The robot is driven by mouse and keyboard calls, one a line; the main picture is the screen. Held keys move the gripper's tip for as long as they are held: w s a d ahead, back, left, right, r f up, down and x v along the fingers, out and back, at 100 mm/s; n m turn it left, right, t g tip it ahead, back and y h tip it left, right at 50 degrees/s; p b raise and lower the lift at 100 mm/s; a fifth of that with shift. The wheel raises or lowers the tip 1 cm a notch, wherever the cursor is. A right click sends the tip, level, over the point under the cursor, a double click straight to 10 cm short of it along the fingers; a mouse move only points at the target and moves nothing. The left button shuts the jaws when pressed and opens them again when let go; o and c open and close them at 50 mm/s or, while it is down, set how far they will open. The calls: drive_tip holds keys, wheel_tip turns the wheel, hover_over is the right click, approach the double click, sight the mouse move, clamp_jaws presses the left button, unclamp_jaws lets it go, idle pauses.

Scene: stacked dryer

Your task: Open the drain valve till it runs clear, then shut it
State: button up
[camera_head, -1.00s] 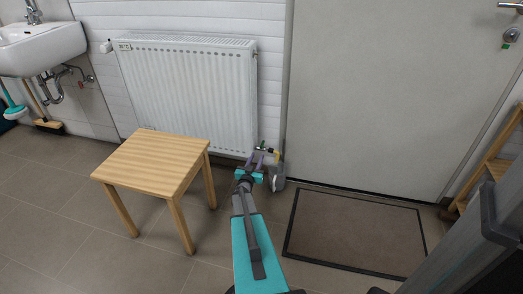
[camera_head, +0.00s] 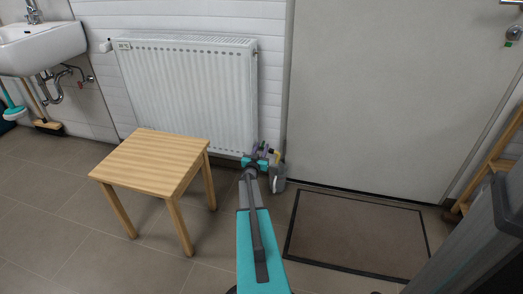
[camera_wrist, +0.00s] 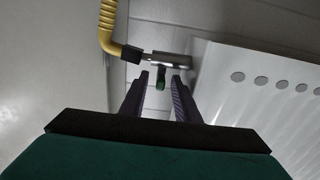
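A metal valve (camera_wrist: 170,60) shows in the wrist view, with a yellow hose (camera_wrist: 107,22) joined to its left end. In the head view my gripper (camera_head: 262,151) is at the lower right end of the white radiator (camera_head: 190,95). The valve itself is too small to make out there; a bit of the yellow hose (camera_head: 278,157) shows.
A grey container (camera_head: 277,181) stands on the floor below the hose. A wooden stool (camera_head: 155,160) stands left of my arm. A framed doormat (camera_head: 355,235) lies right of it, before a closed grey door (camera_head: 385,95). A sink (camera_head: 40,48) hangs at the far left.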

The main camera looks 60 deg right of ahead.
clamp_jaws()
drive_tip(key=shift+a, duration=0.1)
